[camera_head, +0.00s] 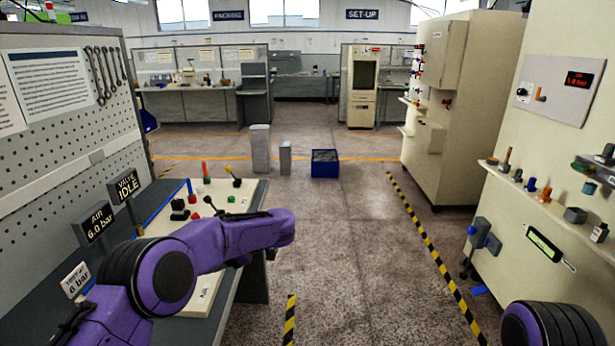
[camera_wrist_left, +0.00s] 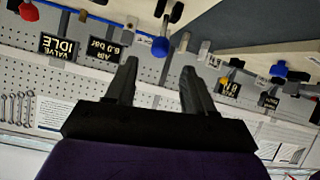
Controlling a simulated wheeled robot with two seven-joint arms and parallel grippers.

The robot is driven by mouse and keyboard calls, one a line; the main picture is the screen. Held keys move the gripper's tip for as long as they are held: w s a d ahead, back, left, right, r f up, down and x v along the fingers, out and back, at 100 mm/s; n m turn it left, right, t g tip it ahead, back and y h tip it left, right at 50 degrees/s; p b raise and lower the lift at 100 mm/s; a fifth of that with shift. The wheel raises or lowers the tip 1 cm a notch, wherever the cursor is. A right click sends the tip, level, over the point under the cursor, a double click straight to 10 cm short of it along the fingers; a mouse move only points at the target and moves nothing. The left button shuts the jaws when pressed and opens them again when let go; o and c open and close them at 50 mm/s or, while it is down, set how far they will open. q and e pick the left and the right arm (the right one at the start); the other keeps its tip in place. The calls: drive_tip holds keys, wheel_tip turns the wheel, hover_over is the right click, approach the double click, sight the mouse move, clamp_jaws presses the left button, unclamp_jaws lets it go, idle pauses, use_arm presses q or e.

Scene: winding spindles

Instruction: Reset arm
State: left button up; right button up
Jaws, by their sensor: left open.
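My left arm (camera_head: 225,245) comes in from the left in the head view and reaches over the left bench; its gripper is mostly hidden behind the arm there. In the left wrist view my left gripper (camera_wrist_left: 159,66) is open, its two black fingers apart with nothing between them. My right arm (camera_head: 550,325) shows only as a purple and black link at the bottom right of the head view; its gripper is out of frame.
The left bench (camera_head: 255,188) carries levers and knobs, with AIR (camera_head: 97,222) and VALVE (camera_head: 125,187) signs behind. A cream machine panel (camera_head: 530,215) with knobs stands at right. A blue crate (camera_head: 325,163) stands on the floor ahead. The aisle between is clear.

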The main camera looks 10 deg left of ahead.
use_arm(q)
drive_tip(key=p+x, duration=0.2)
drive_tip(key=x, duration=0.5)
drive_tip(key=shift+a+r, duration=0.15)
drive_tip(key=shift+s+a+r+h, duration=0.1)
drive_tip(key=shift+a+r+h, duration=0.05)
drive_tip(key=shift+h, duration=0.35)
